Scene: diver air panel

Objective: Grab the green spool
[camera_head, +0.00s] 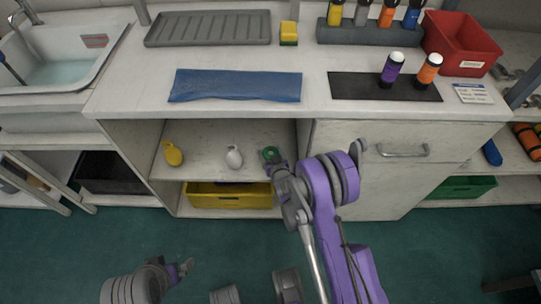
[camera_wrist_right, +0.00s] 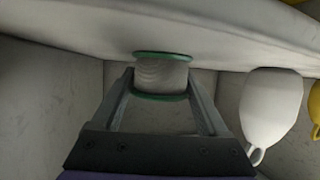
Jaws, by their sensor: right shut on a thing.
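The green spool (camera_head: 270,154) is on the middle shelf of the open cabinet, at its right side. The right wrist view shows it as a spool (camera_wrist_right: 162,76) with green rims and a pale grey wound middle. My right gripper (camera_head: 273,164) reaches into the cabinet, its fingers on either side of the spool, shut on it. In the right wrist view the gripper (camera_wrist_right: 162,88) hides little of it. I cannot tell whether the spool still touches the shelf. My left gripper (camera_head: 186,268) is low at the left, over the floor, away from the cabinet; its jaws are too small to read.
A white float-shaped item (camera_head: 234,157) stands left of the spool, and a yellow one (camera_head: 172,153) farther left. The cabinet's right wall (camera_head: 303,140) is close to my right gripper. A yellow bin (camera_head: 229,200) sits below the shelf (camera_head: 205,165). The worktop (camera_head: 140,90) is above.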

